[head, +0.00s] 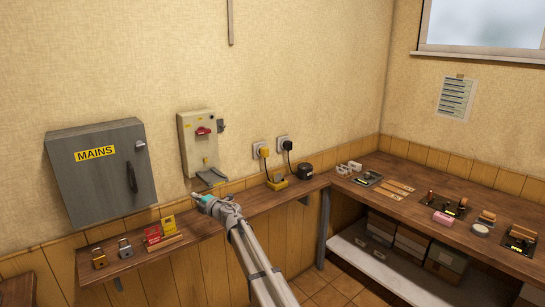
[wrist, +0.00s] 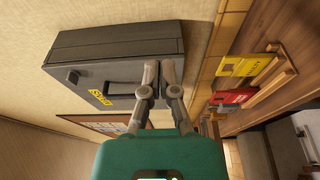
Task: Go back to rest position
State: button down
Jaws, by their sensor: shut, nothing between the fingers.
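My gripper (head: 197,196) is in the head view at the end of my arm, in front of the wall shelf and just below the small switch box (head: 186,143). Its fingers are shut with nothing between them. In the wrist view the two fingers (wrist: 159,64) point toward the grey MAINS cabinet (wrist: 118,82), whose front they partly cover. The MAINS cabinet (head: 100,172) hangs on the wall to the left of the gripper in the head view, with its door closed.
A workbench (head: 395,210) with several small items runs along the right. Open air lies above the bench.

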jog(key=d+f+m+t+h, duration=0.25)
jog(key=d+m+h, duration=0.6)
jog(key=d, duration=0.85)
jog(key=d+f+m+t+h, duration=0.1)
jog(key=d+m+t+h, duration=0.2)
jog(key=d+m+h, duration=0.95)
jog(key=s+d+f+m+g+y, duration=0.1)
jog(key=s+d+f+m+g, duration=0.3)
jog(key=s+d, duration=0.6)
jog(key=s+d+f+m+g+y, duration=0.2)
jog(key=s+d+f+g, duration=0.4)
jog(key=d, duration=0.5)
jog(key=s+f+m+g+y, duration=0.1)
jog(key=s+f+g, duration=0.1)
jog(key=s, duration=0.7)
jog(key=s+d+f+m+g+y+p, duration=0.1)
jog(key=s+f+g, duration=0.1)
jog(key=s, duration=0.7)
jog(key=shift+d+g+y, duration=0.3)
jog(key=shift+g+y, duration=0.1)
jog(key=shift+g, duration=0.35)
jog(key=shift+a+f, duration=0.1)
jog(key=shift+a, duration=0.05)
